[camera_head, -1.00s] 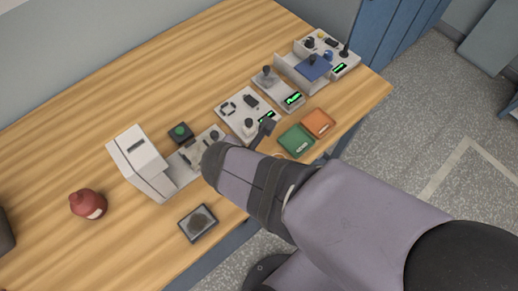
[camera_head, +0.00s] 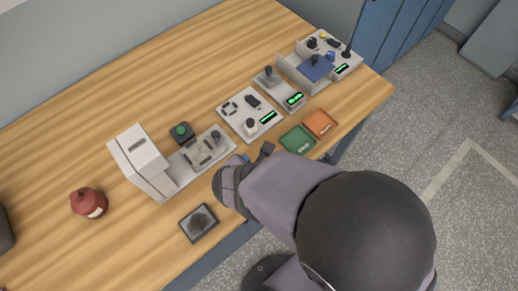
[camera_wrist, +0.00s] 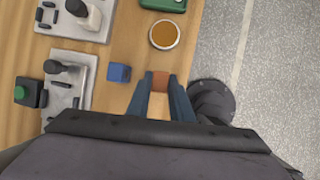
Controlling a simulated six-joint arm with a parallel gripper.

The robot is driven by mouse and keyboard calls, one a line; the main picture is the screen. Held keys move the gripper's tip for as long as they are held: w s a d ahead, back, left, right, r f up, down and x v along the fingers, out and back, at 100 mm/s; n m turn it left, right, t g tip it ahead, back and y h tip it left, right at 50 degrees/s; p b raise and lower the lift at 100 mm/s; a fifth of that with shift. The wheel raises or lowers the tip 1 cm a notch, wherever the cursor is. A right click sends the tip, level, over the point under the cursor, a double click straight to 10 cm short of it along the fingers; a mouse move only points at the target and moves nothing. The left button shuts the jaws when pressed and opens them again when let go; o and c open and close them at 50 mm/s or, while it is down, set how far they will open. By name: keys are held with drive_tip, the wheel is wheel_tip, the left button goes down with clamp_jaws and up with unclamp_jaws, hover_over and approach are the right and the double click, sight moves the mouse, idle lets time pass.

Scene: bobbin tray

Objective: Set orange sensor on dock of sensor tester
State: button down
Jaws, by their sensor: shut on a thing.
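My gripper (camera_wrist: 160,88) is shut on a small orange-brown block, the orange sensor (camera_wrist: 160,80), between its two blue-grey fingertips in the wrist view. In the head view my arm hides the sensor and most of the gripper. Several grey devices stand along the table, and I cannot tell for sure which is the sensor tester. One is a plate with slots and a dark knob (camera_head: 206,150). Another is a board with a white knob and a green display (camera_head: 249,112). Beyond it is a small unit with a dark lever and display (camera_head: 279,90).
A blue cube (camera_wrist: 119,72) lies on the table left of my fingertips. Green (camera_head: 298,140) and orange (camera_head: 320,125) trays sit near the front edge. A dark square tray (camera_head: 198,222) and red bottle (camera_head: 88,203) are to the left.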

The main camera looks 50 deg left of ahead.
drive_tip(key=shift+f, duration=0.25)
drive_tip(key=shift+f, duration=0.2)
drive_tip(key=c, duration=1.6)
unclamp_jaws()
drive_tip(key=b+v, duration=0.1)
drive_tip(key=v, duration=0.6)
drive_tip(key=shift+r, duration=0.25)
drive_tip(key=shift+w, duration=0.1)
